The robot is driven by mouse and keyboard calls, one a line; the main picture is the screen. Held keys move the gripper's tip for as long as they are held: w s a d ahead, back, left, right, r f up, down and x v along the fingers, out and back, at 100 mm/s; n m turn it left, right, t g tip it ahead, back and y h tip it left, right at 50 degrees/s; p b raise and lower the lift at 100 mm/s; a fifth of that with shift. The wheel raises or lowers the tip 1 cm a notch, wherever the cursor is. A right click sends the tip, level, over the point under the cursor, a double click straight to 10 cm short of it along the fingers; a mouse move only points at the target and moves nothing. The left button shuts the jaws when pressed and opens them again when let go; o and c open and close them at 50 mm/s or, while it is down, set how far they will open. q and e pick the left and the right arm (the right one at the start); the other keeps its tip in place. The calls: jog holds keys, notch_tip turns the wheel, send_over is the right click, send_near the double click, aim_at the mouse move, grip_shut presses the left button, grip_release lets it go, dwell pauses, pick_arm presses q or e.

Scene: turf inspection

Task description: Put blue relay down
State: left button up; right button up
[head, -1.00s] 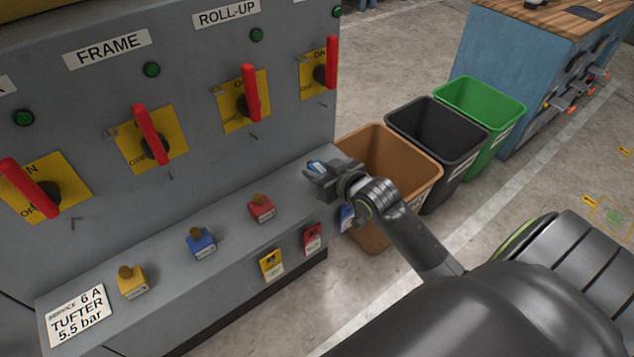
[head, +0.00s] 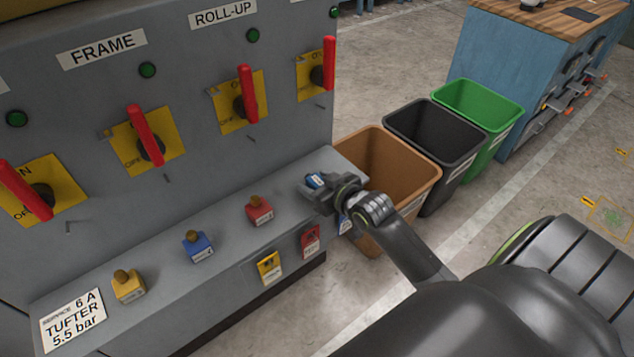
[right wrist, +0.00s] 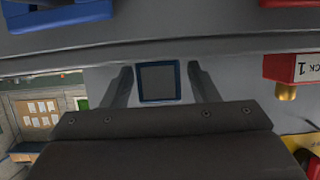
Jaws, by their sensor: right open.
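The blue relay (head: 315,181) is a small blue block at the right end of the grey cabinet's ledge (head: 225,236). In the right wrist view it shows as a dark square face with a blue rim (right wrist: 158,82). My right gripper (head: 316,190) is around it. The fingers (right wrist: 162,84) stand open, one on each side, with a gap between each finger and the relay. The underside of the relay is hidden, so I cannot tell for certain that it rests on the ledge. My left gripper is out of view.
Yellow (head: 128,287), blue (head: 197,246) and red (head: 259,212) knobbed blocks stand on the ledge. Red switch handles (head: 247,94) jut from the panel above. Brown (head: 414,190), black (head: 455,160) and green (head: 500,125) bins stand beyond the ledge's right end.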

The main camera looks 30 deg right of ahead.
jog(key=shift+s+r, duration=0.1)
jog(key=shift+r, duration=0.1)
jog(key=p+v, duration=0.1)
jog(key=v, duration=1)
jog(key=shift+s+p, duration=0.35)
jog(key=shift+p, duration=0.05)
